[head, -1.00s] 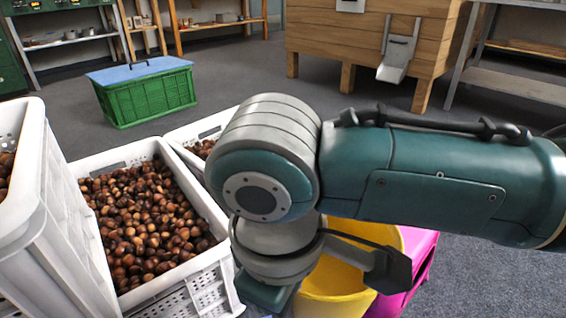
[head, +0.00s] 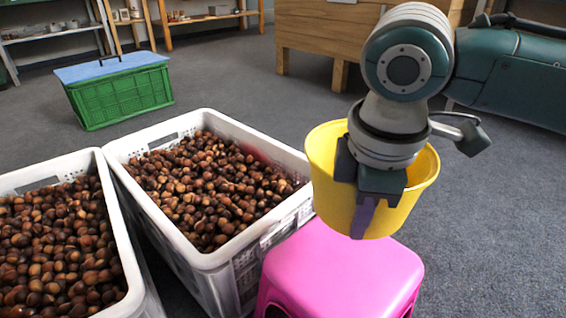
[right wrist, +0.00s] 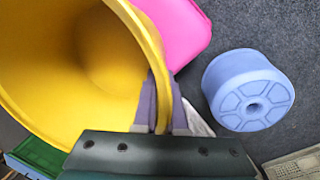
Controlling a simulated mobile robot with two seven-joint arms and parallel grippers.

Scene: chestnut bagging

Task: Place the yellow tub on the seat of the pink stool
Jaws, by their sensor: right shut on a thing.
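The yellow tub (head: 415,195) hangs from my right gripper (head: 365,205), whose fingers are shut on its near wall at the rim. In the right wrist view the tub (right wrist: 95,50) fills the upper left, and its rim passes between the fingers (right wrist: 160,110). The visible inside looks empty. The pink stool (head: 335,270) stands at the bottom centre of the head view, its seat bare where visible. The tub's base overlaps the far right part of the seat in the picture; the gap between them cannot be judged. The stool (right wrist: 175,30) also shows beyond the tub in the wrist view. My left gripper is out of view.
White crates of chestnuts (head: 262,138) stand left of the stool, one close beside it. A green crate with a blue lid (head: 118,98) is farther back. A blue drum-like object (right wrist: 248,90) is on the floor in the wrist view. Floor right of the stool is clear.

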